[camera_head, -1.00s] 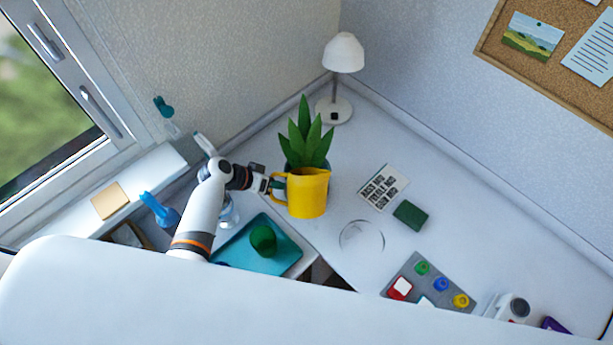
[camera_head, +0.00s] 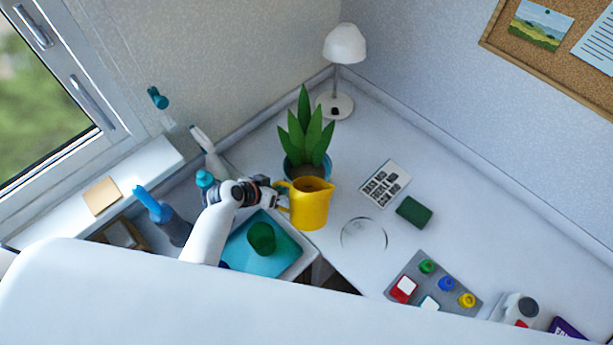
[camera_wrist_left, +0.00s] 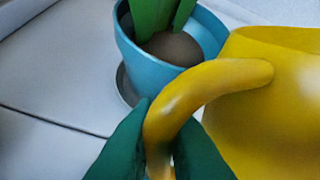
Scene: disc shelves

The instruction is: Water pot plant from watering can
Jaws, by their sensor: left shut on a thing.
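The yellow watering can (camera_head: 309,208) is upright at the near edge of the white desk, its spout lip pointing right in the head view. My left gripper (camera_head: 279,197) is shut on its handle; in the left wrist view the green fingertips (camera_wrist_left: 160,150) sit on both sides of the yellow handle (camera_wrist_left: 205,88). I cannot tell whether the can touches the desk. The pot plant (camera_head: 307,135) has tall green leaves and stands just behind the can. Its blue pot (camera_head: 291,168) is partly hidden by the can. The wrist view shows brown soil (camera_wrist_left: 175,48) in the pot. My right gripper is not in view.
A white lamp (camera_head: 338,104) stands behind the plant.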

